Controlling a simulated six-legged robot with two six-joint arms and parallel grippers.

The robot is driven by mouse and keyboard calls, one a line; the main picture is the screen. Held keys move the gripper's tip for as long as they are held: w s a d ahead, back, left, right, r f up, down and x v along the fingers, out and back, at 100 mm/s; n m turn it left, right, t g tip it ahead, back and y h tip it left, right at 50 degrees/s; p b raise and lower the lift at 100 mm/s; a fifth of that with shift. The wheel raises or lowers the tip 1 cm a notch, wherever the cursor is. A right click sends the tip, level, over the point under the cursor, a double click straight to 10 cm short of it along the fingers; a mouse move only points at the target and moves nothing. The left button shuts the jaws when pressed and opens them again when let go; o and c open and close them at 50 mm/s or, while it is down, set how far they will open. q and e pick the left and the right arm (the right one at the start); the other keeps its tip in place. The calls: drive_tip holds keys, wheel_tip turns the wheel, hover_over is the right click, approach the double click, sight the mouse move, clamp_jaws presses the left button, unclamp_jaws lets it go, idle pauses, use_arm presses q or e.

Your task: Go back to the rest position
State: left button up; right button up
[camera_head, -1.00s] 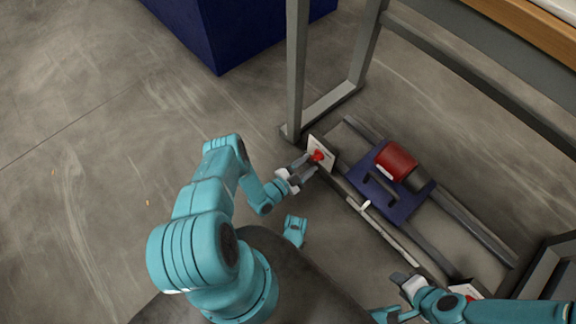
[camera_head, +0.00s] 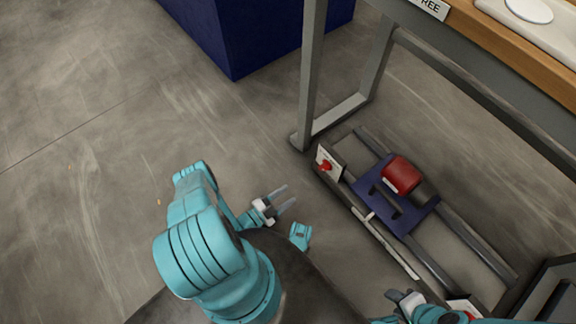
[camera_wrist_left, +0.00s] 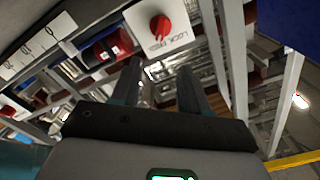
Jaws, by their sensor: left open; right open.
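My left gripper (camera_head: 282,199) is open and empty over the bare floor, apart from the press and to the left of it. In the left wrist view its two dark fingers (camera_wrist_left: 158,88) stand apart with nothing between them. My right gripper (camera_head: 404,297) is open at the bottom right, near the low rail frame.
A blue carriage (camera_head: 410,215) with a red cylinder (camera_head: 400,174) sits on the rails. A grey table leg (camera_head: 311,75) stands behind the knob plate. A dark blue box (camera_head: 262,35) is at the back. The floor at left is clear.

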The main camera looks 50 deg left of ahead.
use_arm(q)
drive_tip(key=w+d+r+m+g+h, duration=0.1)
drive_tip(key=w+d+r+m+h, duration=0.1)
drive_tip(key=w+d+r, duration=0.35)
drive_tip(key=w+d+r+m+g+h, duration=0.1)
drive_tip(key=w+d+r+h, duration=0.15)
drive_tip(key=w+r, duration=0.6)
drive_tip(key=w+d+r+m+g+h, duration=0.1)
drive_tip(key=w+d+r+m+h, duration=0.2)
drive_tip(key=w+r, duration=0.4)
drive_tip(key=s+d+n+g+y, duration=0.3)
drive_tip(key=s+d+n+g, duration=0.25)
drive_tip(key=d+n, duration=0.2)
drive_tip(key=s+f+n+g+y, duration=0.3)
drive_tip(key=s+n+g, duration=0.6)
drive_tip(key=s, duration=1)
wheel_tip(320, 180, up, 33)
drive_tip(key=d+h+p, duration=0.1)
drive_tip(key=p, duration=3.3)
drive_tip(key=shift+s+d, duration=0.2)
drive_tip(key=shift+s, duration=0.25)
use_arm(e)
wheel_tip(320, 180, up, 34)
drive_tip(key=s+a, duration=0.1)
drive_tip(key=shift+s+f+g, duration=0.25)
drive_tip(key=shift+s+g, duration=0.05)
drive_tip(key=shift+s, duration=0.05)
